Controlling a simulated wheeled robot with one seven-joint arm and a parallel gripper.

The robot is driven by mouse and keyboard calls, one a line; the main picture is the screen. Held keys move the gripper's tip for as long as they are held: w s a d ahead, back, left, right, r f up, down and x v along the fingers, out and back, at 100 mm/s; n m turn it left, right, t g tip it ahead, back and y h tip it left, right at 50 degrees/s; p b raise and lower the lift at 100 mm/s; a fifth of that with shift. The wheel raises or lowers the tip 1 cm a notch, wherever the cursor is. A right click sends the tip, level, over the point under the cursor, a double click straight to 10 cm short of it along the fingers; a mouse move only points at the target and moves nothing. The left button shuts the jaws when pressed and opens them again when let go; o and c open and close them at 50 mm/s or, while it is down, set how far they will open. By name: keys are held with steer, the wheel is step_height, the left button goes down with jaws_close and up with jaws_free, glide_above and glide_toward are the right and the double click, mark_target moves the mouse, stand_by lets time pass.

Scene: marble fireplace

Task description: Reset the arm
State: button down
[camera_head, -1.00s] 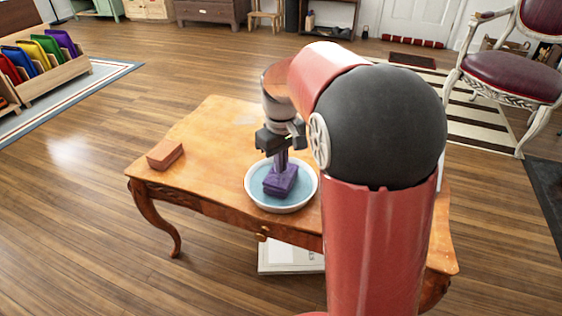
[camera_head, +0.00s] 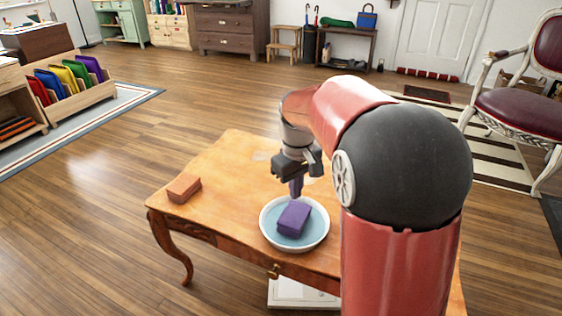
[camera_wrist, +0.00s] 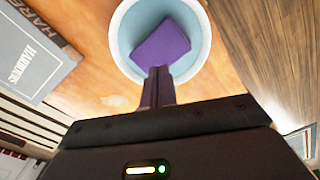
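My gripper (camera_head: 296,193) hangs fingers-down over the bowl on the wooden table. Its two dark fingers show close together in the wrist view (camera_wrist: 158,85), with no clear gap and nothing seen between them. A purple block (camera_head: 294,217) lies in the white bowl (camera_head: 264,233) with a blue inside; both also show ahead of the fingertips in the wrist view, the block (camera_wrist: 161,45) and the bowl (camera_wrist: 205,50). The fingertips are just above the block; whether they touch it is hard to tell. My arm hides the table's right part.
An orange-brown brick (camera_head: 184,187) lies at the left of the wooden table (camera_head: 225,180). Grey books (camera_wrist: 35,55) show at the left in the wrist view. A red chair (camera_head: 515,105) stands at the right. Open floor (camera_head: 90,220) lies to the left.

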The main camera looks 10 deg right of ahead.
steer(key=shift+s, duration=0.1)
steer(key=s+r+m+t, duration=0.2)
steer(key=s, duration=0.9)
steer(key=s+r+m+t, duration=0.2)
steer(key=s+t, duration=0.1)
steer(key=s, duration=0.8)
steer(key=shift+r+m+t, duration=0.3)
steer(key=shift+r+m, duration=0.1)
steer(key=c, duration=2.2)
jaws_free()
